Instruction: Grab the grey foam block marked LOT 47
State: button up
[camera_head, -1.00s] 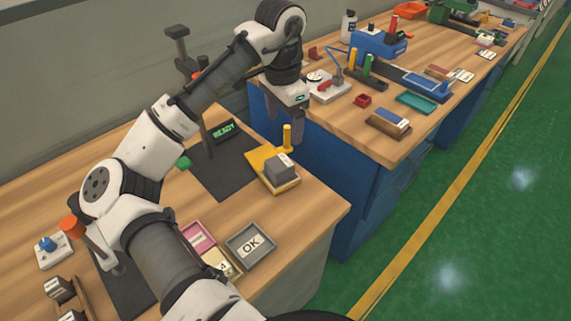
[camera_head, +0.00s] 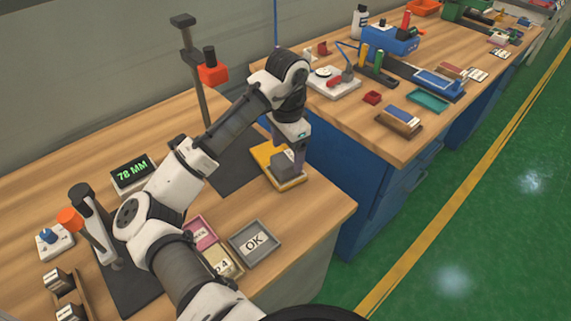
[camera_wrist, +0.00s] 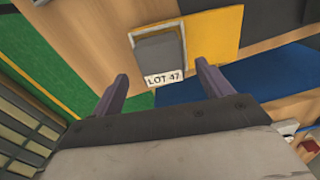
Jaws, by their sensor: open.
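The grey foam block (camera_head: 284,164) sits on the yellow plate (camera_head: 261,151) near the right end of the closer bench. In the wrist view the block (camera_wrist: 158,54) shows a white label reading LOT 47, with the yellow plate (camera_wrist: 217,33) beside it. My gripper (camera_head: 295,156) is low, at the block's upper right in the head view, and partly overlaps it. In the wrist view my gripper (camera_wrist: 161,70) is open, with its two fingers apart and the label between their tips in the picture. I cannot tell whether either finger touches the block.
A grey OK tray (camera_head: 254,242) and a pink tray (camera_head: 205,232) lie toward the front. A post with an orange-red head (camera_head: 212,73) stands behind my arm. A display (camera_head: 132,174) reads 78 MM. The second bench (camera_head: 335,118) is close on the right, past a gap.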

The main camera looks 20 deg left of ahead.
aim_at(287, 158)
jog(key=shift+w+f, duration=0.1)
jog(key=shift+f, duration=1.9)
jog(key=shift+c, duration=0.5)
jog(key=c, duration=1)
